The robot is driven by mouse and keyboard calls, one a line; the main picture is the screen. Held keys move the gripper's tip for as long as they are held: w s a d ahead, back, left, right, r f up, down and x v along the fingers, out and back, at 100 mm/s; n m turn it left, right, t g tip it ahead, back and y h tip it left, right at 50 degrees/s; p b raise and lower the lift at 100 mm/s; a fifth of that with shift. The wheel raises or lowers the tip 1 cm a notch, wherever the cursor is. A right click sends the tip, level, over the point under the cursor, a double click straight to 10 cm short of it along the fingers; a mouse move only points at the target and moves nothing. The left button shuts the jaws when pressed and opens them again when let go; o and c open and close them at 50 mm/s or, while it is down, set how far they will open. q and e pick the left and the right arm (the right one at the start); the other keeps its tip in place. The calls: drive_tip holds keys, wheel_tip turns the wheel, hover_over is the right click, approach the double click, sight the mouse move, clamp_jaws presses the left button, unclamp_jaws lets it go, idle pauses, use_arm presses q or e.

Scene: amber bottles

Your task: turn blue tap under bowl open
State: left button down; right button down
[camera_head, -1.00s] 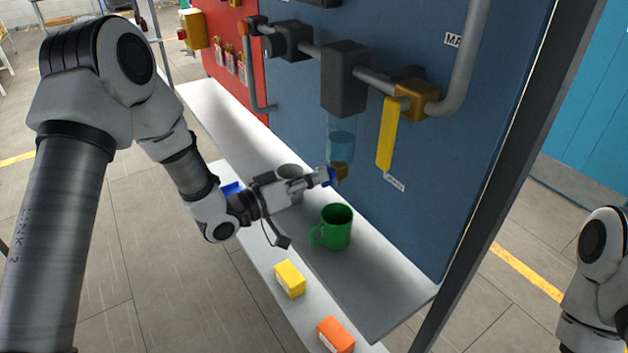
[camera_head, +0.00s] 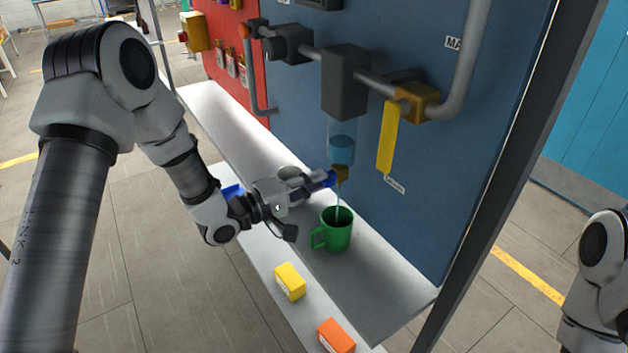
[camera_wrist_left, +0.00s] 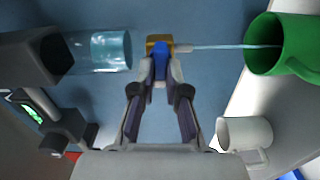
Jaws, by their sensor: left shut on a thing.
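The clear sight bowl (camera_head: 341,147) with blue liquid hangs under a dark block on the blue panel; it also shows in the left wrist view (camera_wrist_left: 100,50). Below it is a small brass tap (camera_head: 341,173) with a blue handle (camera_wrist_left: 160,66). My left gripper (camera_wrist_left: 160,78) is shut on the blue handle, its fingertips at both sides of it. A thin pale stream (camera_wrist_left: 220,46) runs from the tap into the green mug (camera_head: 338,238), which stands upright on the shelf under it. My right gripper is out of view; only part of my right arm shows.
A grey-white mug (camera_wrist_left: 245,133) stands on the shelf beside the left gripper. A yellow box (camera_head: 290,281) and an orange box (camera_head: 336,336) lie on the front ledge. A long yellow lever (camera_head: 388,138) hangs from the brass valve (camera_head: 419,102) on the pipe.

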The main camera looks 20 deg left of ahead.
use_arm(q)
drive_tip(key=shift+w+r+n, duration=0.1)
drive_tip(key=shift+r+n, duration=0.05)
drive_tip(key=shift+n, duration=0.45)
drive_tip(key=c, duration=1.2)
unclamp_jaws()
drive_tip(key=v, duration=1.2)
